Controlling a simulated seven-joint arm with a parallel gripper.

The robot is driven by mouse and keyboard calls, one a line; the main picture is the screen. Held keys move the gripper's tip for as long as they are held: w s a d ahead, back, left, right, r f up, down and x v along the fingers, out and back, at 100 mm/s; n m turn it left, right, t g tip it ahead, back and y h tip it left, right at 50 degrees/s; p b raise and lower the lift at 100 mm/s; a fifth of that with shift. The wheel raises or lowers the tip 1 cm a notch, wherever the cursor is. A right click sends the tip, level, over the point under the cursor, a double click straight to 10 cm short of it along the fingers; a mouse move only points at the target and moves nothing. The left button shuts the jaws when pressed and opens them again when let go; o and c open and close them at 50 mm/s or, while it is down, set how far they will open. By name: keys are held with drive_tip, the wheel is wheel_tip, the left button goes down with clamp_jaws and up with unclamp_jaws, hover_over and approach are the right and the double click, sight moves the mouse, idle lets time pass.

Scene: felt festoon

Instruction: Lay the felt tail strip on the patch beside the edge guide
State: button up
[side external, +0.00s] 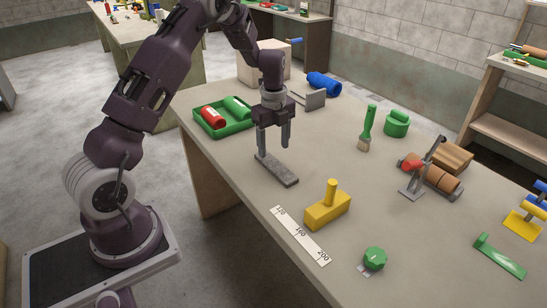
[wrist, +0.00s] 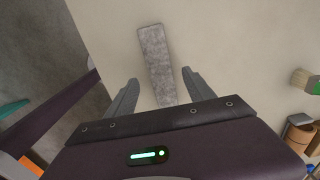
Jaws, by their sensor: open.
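The felt strip, a narrow mottled grey piece (side external: 281,172), lies flat on the table near its front edge. My gripper (side external: 274,149) is open, pointing down at the strip's left end. In the wrist view the strip (wrist: 155,58) runs up from between my open fingers (wrist: 158,88), with a gap on each side; its lower end is hidden behind my gripper body. Whether the fingertips touch the table is unclear. A grey upright plate (side external: 315,100) stands farther back; I cannot tell if it is the edge guide. I cannot make out a marked patch.
A yellow block with a peg (side external: 327,210) and a white printed scale (side external: 301,236) lie right of the strip. A green tray (side external: 223,130) holds red and green rolls. A brush (side external: 367,130), blue roll (side external: 323,83) and clamp stand (side external: 418,180) are farther away.

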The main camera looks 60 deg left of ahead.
sight(275, 166)
wheel_tip(275, 166, up, 9)
drive_tip(key=d, duration=0.1)
drive_tip(key=s+d+r+n+t, duration=0.3)
drive_tip(key=s+d+r+n, duration=0.5)
drive_tip(key=s+d+r, duration=0.3)
drive_tip(key=s+d+r+n+t, duration=0.1)
drive_tip(key=s+d+n, duration=0.2)
drive_tip(key=s+n, duration=0.2)
drive_tip(key=s+d+r+n+t, duration=0.1)
drive_tip(key=s+d+n, duration=0.2)
drive_tip(key=s, duration=0.8)
drive_tip(key=shift+s+d+n+t, duration=0.2)
drive_tip(key=shift+d+n+t, duration=0.15)
drive_tip(key=shift+n, duration=0.65)
